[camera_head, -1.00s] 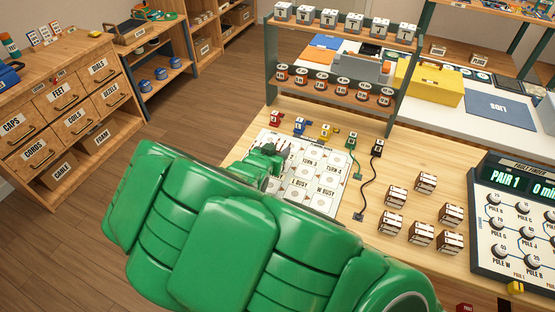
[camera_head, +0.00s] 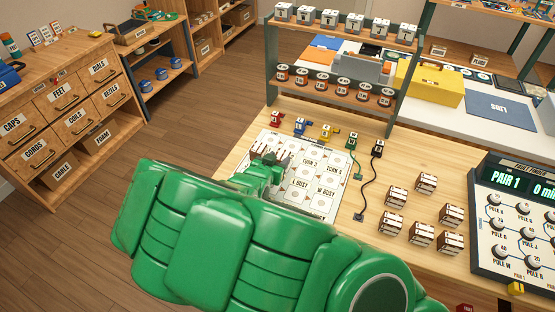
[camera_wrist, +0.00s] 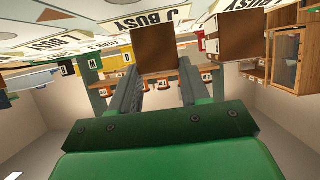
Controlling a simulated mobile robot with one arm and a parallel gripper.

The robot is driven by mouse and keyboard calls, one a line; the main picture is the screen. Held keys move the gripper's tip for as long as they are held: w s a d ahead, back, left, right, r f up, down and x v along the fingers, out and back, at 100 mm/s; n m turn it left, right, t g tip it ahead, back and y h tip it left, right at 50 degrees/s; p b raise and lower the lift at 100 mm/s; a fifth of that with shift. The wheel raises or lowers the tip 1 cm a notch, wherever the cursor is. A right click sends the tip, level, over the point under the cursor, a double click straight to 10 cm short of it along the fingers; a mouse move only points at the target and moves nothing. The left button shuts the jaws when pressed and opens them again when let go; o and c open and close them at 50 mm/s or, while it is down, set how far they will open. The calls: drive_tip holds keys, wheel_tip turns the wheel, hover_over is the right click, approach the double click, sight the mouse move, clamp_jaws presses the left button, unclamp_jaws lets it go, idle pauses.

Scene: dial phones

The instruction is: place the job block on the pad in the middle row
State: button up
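My gripper (camera_head: 268,165) is over the left part of the white board of labelled pads (camera_head: 318,205). In the wrist view a plain brown block (camera_wrist: 153,49) is at the tips of my two fingers (camera_wrist: 160,75). It overlaps the left fingertip, and I cannot tell whether the fingers clamp it. A second brown block with a white label band (camera_wrist: 230,32) stands to its right, apart from the fingers. In the head view, small brown blocks (camera_head: 257,153) show beside the fingertips, partly hidden. My green arm covers the lower left of the board, so the rows there are hidden.
Coloured plugs, including a blue one (camera_head: 301,127), line the board's far edge. Several brown blocks (camera_head: 393,222) stand on the bench right of the board. A fault finder panel (camera_head: 520,210) is at far right. A shelf rack (camera_head: 340,95) rises behind.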

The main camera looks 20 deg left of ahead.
drive_tip(key=o, duration=0.5)
drive_tip(key=shift+c, duration=0.2)
drive_tip(key=shift+r, duration=0.1)
drive_tip(key=shift+r, duration=0.1)
drive_tip(key=v, duration=1.2)
